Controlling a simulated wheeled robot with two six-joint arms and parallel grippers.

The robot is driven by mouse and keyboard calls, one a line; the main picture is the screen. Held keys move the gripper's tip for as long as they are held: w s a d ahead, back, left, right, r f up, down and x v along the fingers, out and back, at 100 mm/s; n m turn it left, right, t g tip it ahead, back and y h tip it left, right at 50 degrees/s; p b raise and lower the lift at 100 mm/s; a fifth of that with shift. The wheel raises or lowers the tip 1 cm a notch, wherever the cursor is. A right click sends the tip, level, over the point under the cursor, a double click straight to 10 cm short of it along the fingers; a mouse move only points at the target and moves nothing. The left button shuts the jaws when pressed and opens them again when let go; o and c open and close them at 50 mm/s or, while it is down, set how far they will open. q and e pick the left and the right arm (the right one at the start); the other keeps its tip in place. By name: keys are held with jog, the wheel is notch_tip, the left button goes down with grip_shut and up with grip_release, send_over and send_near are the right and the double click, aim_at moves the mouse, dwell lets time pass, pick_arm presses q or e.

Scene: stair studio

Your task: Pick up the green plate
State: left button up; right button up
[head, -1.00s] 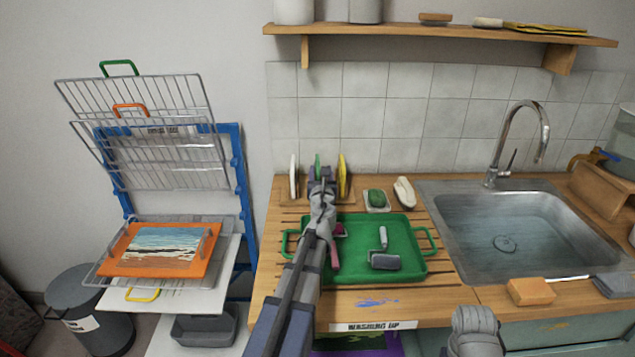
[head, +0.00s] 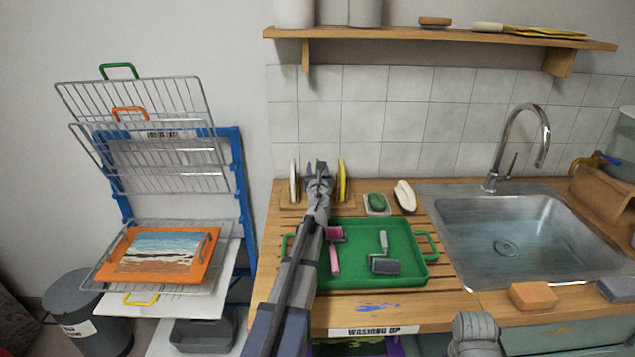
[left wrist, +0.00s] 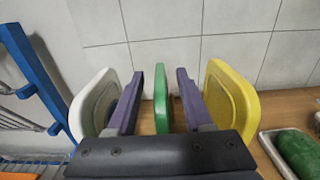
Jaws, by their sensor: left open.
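The green plate (left wrist: 161,98) stands upright on edge in the left wrist view, between a white plate (left wrist: 95,103) on its left and a yellow plate (left wrist: 231,97) on its right. My left gripper (left wrist: 160,88) is open, with one dark finger on each side of the green plate. A gap shows between the plate and each finger. In the head view my left gripper (head: 317,170) is over the plate rack at the back of the counter and hides most of the green plate.
A green tray (head: 408,273) with a pink roller (head: 335,255) and a grey roller (head: 384,263) lies in front of the rack. A green sponge-like item (head: 377,202) in a dish sits to the right. The sink (head: 505,245) is further right, a blue drying rack (head: 240,190) left.

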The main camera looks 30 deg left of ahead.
pick_arm(q)
jog(key=shift+w+a, duration=0.3)
jog(key=shift+w, duration=0.25)
jog(key=shift+c, duration=0.3)
grip_shut()
dwell(0.7)
